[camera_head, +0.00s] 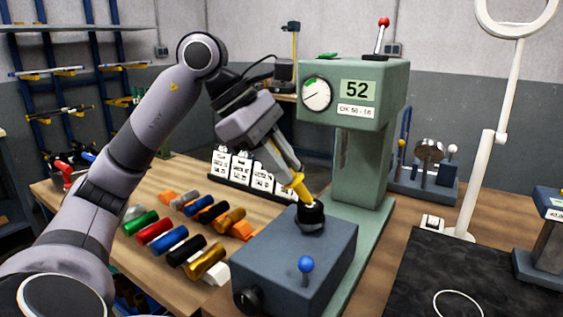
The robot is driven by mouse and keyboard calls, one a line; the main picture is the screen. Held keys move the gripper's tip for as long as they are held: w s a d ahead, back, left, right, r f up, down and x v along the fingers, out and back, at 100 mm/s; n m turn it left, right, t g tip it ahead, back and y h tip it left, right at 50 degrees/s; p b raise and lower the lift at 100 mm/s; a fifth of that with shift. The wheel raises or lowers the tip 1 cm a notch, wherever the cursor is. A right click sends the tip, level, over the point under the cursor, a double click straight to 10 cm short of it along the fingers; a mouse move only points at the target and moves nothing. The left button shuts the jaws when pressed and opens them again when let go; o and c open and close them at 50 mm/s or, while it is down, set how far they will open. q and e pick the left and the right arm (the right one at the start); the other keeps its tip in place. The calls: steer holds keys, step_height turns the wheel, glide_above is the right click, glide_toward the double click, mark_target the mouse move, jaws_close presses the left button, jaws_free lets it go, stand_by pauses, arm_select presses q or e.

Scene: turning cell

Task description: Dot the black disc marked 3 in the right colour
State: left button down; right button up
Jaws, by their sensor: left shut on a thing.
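My left gripper (292,172) reaches in from the left and is shut on a slim yellow piece (300,188). The yellow piece points down at the top of a dark round part (311,213) on a blue-grey block (293,262). Its lower end meets or nearly meets that part; I cannot tell if they touch. I cannot make out a 3 on any disc. The green tester (366,100) behind has a dial, a display (357,90) reading 52 and a label that seems to read OK 50 - 56. My right gripper is not in view.
Several coloured cylinders (171,239) lie in rows on the wooden table at left. White cards (241,168) stand behind them. The block has a blue-topped lever (306,264). A black mat (440,262) and a ring lamp's stem (486,150) are at right.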

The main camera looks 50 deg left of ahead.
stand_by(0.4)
arm_select(q)
step_height(320, 180, up, 7)
steer(key=p, duration=0.7)
stand_by(1.2)
